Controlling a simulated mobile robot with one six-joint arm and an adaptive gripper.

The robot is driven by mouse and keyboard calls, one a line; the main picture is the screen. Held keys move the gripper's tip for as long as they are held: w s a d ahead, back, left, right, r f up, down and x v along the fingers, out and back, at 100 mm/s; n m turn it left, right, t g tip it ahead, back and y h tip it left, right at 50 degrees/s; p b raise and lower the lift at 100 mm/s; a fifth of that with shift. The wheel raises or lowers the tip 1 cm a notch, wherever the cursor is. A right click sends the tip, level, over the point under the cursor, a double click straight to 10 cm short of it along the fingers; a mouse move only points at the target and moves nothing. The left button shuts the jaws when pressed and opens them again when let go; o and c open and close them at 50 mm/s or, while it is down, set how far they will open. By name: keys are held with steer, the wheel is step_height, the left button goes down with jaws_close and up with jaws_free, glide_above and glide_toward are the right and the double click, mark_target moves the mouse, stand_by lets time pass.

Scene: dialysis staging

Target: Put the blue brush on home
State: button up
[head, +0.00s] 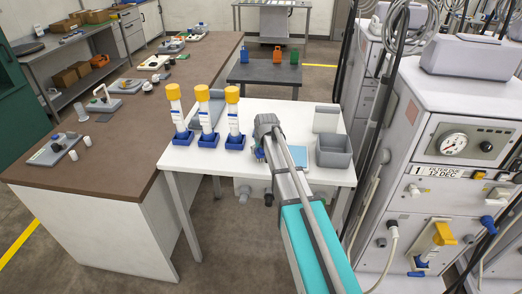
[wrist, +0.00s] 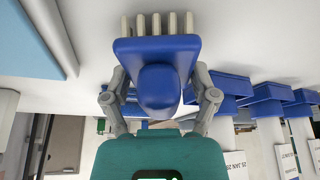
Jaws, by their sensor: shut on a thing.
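The blue brush (wrist: 155,62) with a row of cream bristles is between the fingers of my gripper (wrist: 160,97) in the wrist view. In the head view my gripper (head: 264,136) is over the white table (head: 285,112), right of the blue-based bottles. Only a small blue bit of the brush shows there, the rest hidden by the arm. No spot marked "home" can be read.
Several yellow-capped bottles (head: 203,108) stand in blue holders left of my gripper. A dialysis machine (head: 455,140) stands close to the table's right.

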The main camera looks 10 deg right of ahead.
steer(key=shift+f, duration=0.25)
steer(key=o, duration=1.1)
steer(key=shift+o, duration=0.2)
steer(key=shift+r, duration=0.15)
step_height(320, 180, up, 8)
steer(key=p, duration=0.8)
steer(key=w+r+m+t+b, duration=0.1)
steer(key=w+r+t+b, duration=0.2)
steer(key=w+r+t, duration=0.7)
steer(key=shift+w+a+r+t+b, duration=0.2)
steer(key=shift+a+r+t+b, duration=0.1)
steer(key=shift+r+t, duration=1.4)
steer(key=shift+r, duration=0.25)
